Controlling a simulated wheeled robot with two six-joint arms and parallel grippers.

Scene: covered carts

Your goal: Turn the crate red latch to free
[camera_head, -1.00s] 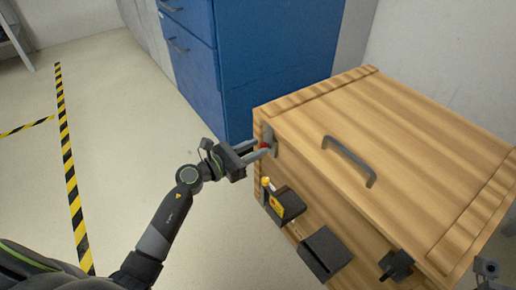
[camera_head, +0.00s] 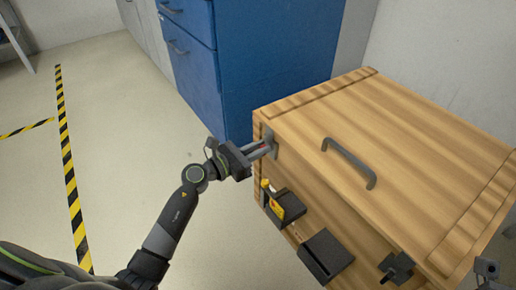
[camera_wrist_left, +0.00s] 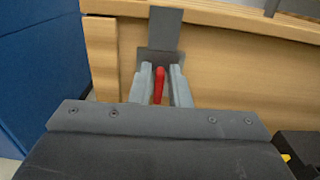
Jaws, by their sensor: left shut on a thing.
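The wooden crate (camera_head: 400,160) stands at the right with its lid down and a grey handle (camera_head: 349,162) on top. The red latch (camera_wrist_left: 159,84) sits below a grey metal plate (camera_wrist_left: 163,30) on the crate's front, near its left corner. My left gripper (camera_head: 262,150) reaches the latch from the left and is shut on it. In the left wrist view the two fingers (camera_wrist_left: 160,86) stand on either side of the red latch, which looks upright there. In the head view the fingers hide most of the latch.
A dark holder (camera_head: 287,208) with a yellow item, a dark box (camera_head: 325,255) and a black latch (camera_head: 396,266) are on the crate's front. A blue cabinet (camera_head: 260,60) stands behind. The floor (camera_head: 120,150) at left is clear.

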